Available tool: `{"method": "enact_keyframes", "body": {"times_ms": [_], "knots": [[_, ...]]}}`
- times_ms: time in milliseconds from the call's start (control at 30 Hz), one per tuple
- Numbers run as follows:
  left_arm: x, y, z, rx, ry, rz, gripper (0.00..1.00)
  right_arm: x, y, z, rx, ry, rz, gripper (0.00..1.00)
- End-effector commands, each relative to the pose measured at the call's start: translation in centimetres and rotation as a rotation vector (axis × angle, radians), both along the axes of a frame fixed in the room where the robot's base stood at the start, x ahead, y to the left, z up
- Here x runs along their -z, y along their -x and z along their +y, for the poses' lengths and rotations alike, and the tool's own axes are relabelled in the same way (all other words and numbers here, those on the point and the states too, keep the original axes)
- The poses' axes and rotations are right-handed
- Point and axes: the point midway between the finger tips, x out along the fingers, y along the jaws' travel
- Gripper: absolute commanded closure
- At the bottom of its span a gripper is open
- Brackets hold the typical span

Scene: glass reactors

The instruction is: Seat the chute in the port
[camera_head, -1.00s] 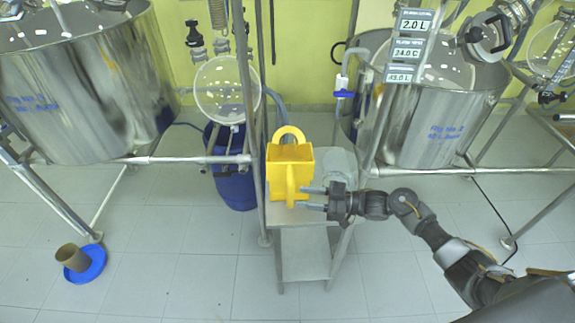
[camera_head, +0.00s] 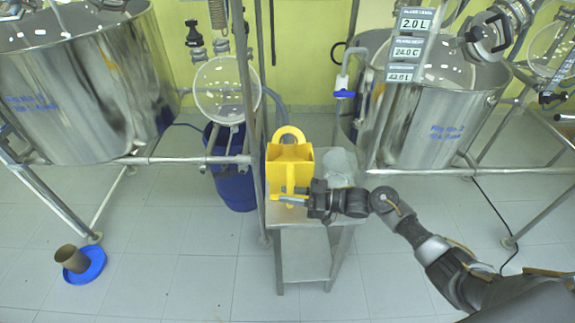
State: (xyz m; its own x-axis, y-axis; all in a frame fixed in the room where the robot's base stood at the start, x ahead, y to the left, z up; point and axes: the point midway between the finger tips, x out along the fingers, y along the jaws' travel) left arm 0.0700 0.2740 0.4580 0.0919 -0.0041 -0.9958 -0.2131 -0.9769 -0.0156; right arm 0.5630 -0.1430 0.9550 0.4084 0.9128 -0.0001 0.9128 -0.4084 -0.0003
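The yellow chute (camera_head: 290,160), a box-like hopper with a ring at its back and an upright handle at its front, stands on a small steel table. My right gripper (camera_head: 290,197) is at the front of the chute, its fingers level with the lower part of the handle. They overlap the yellow handle, and whether they are closed on it is too small to tell. A round metal port fitting (camera_head: 487,33) sits on top of the right steel vessel (camera_head: 430,120); I cannot tell whether it is the task's port. My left gripper is not in view.
The steel table (camera_head: 303,250) stands between two vessels, with a clear glass-like piece (camera_head: 341,168) on its right. A frame post (camera_head: 262,120) rises just left of the chute. A blue drum (camera_head: 230,175) is behind it. A blue dish (camera_head: 85,264) with a brown cup (camera_head: 70,257) is on the floor.

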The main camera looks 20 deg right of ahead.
Motion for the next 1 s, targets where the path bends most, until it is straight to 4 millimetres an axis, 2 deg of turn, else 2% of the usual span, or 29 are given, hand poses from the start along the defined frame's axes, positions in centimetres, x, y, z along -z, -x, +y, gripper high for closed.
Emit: {"method": "enact_keyframes", "body": {"times_ms": [33,133,167,467,1000], "knots": [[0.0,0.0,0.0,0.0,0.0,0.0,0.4,0.0,0.0,0.0,0.0,0.0,0.0,0.85],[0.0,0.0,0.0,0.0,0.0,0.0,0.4,0.0,0.0,0.0,0.0,0.0,0.0,0.98],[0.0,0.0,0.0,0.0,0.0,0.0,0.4,0.0,0.0,0.0,0.0,0.0,0.0,1.0],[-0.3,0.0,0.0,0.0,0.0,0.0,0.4,-0.4,0.0,0.0,0.0,-0.001,-0.004,1.0],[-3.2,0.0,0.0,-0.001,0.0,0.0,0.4,-3.8,0.0,0.0,0.0,-0.001,-0.006,1.0]]}}
